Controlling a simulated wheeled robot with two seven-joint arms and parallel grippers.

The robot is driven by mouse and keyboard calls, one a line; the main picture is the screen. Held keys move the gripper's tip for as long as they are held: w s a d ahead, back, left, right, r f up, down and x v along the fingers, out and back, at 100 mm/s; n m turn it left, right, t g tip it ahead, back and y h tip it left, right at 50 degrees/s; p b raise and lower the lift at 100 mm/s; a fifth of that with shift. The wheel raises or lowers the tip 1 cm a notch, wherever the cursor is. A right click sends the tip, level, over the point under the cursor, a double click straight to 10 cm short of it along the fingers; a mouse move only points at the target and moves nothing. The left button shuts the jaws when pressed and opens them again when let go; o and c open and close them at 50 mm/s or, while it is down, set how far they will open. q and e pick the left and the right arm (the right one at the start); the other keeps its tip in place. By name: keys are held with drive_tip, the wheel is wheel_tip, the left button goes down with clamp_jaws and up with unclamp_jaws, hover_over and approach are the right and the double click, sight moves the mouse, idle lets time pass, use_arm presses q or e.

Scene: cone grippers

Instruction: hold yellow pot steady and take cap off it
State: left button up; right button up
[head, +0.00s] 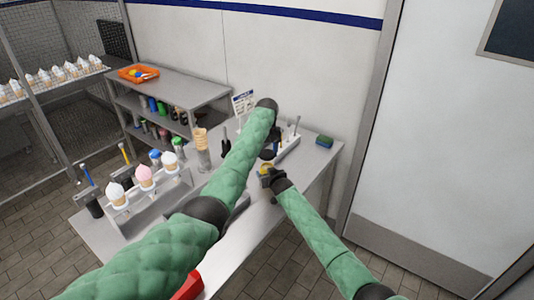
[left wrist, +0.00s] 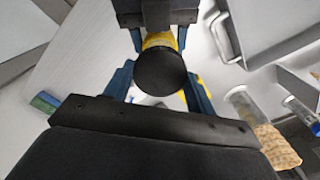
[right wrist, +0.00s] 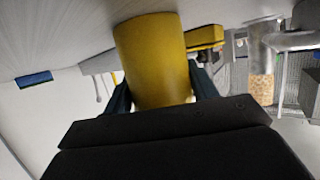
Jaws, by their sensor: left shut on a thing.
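The yellow pot (right wrist: 152,55) stands upright on the table, between the fingers of my right gripper (right wrist: 160,95), which appear to touch both its sides. In the head view the pot (head: 264,169) is mostly hidden by my right gripper (head: 268,175). The round black cap (left wrist: 160,73) is between the fingertips of my left gripper (left wrist: 159,85), which is shut on it from above. Yellow shows just behind the cap in the left wrist view. I cannot tell whether the cap still touches the pot's rim.
A cone stand (head: 145,200) holds several cones at the table's left. Stacked wafer cones (head: 201,139) stand behind my left arm. A sponge (head: 324,141) lies at the far right corner. A shelf (head: 180,88) with an orange tray (head: 138,73) stands behind.

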drive_tip(key=o, duration=0.3)
